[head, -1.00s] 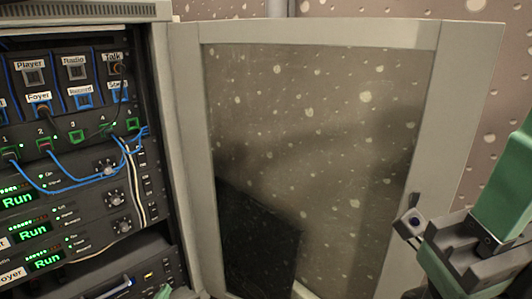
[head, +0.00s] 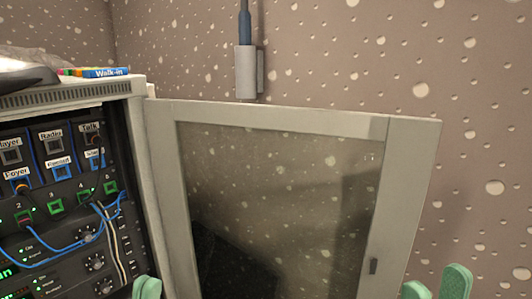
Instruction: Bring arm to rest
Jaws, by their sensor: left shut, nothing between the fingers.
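My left gripper (head: 147,288) shows only as green fingertips at the bottom edge, in front of the rack door's hinge side. They are together with nothing visible between them. My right gripper (head: 436,286) shows at the lower right as two green fingertips with a narrow gap between them. They are in front of the patterned wall, right of the door's lower edge, and appear empty. The rest of both arms is below the picture.
An equipment rack (head: 62,188) with buttons, sockets and blue cables stands at the left. Its glazed door (head: 410,150) swings out across the middle. A grey wall fixture (head: 247,75) hangs behind the door.

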